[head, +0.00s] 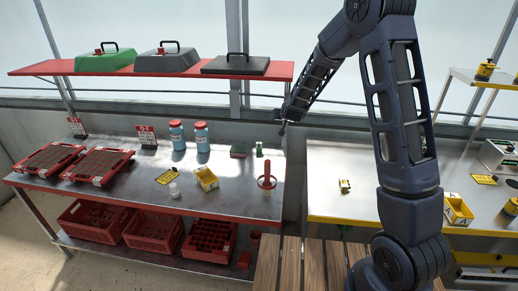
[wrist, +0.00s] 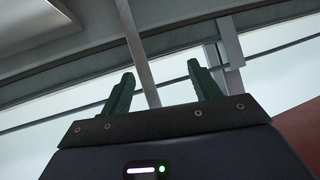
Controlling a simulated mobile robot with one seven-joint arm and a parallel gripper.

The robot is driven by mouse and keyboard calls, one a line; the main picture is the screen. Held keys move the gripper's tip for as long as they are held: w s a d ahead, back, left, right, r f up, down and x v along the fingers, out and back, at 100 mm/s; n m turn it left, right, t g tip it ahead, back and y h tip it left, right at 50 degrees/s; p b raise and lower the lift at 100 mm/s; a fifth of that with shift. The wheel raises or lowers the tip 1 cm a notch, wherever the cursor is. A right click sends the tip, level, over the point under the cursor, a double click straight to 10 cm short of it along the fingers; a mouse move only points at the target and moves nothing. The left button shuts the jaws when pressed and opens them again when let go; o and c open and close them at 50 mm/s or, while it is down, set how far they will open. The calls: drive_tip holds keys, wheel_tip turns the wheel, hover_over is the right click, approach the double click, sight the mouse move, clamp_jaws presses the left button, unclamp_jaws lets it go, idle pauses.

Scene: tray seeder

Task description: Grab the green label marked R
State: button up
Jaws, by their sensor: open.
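A small upright green item (head: 259,149) stands near the back right of the left bench, with a flat green item (head: 238,151) just left of it. Both are too small to read, so I cannot tell which, if either, bears an R. My gripper (head: 283,130) is up at the right rear end of that bench, right of and a little above these items in the head view. In the wrist view its two green fingers (wrist: 160,76) are spread apart with nothing between them. That view shows only window frame and bars, with no label.
A red shelf (head: 190,69) with covers hangs above. A second bench (head: 340,160) stands right, across a gap.

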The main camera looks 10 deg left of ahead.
drive_tip(key=w+a+f+t, duration=0.1)
drive_tip(key=w+a+f, duration=0.1)
drive_tip(key=a+f, duration=0.65)
drive_tip(key=t+h, duration=0.1)
approach(259, 144)
drive_tip(key=x, duration=0.3)
drive_tip(key=shift+w+f, duration=0.25)
drive_tip(key=shift+f, duration=0.15)
drive_tip(key=shift+x, duration=3.7)
drive_tip(key=shift+r, duration=0.1)
drive_tip(key=c, duration=1.1)
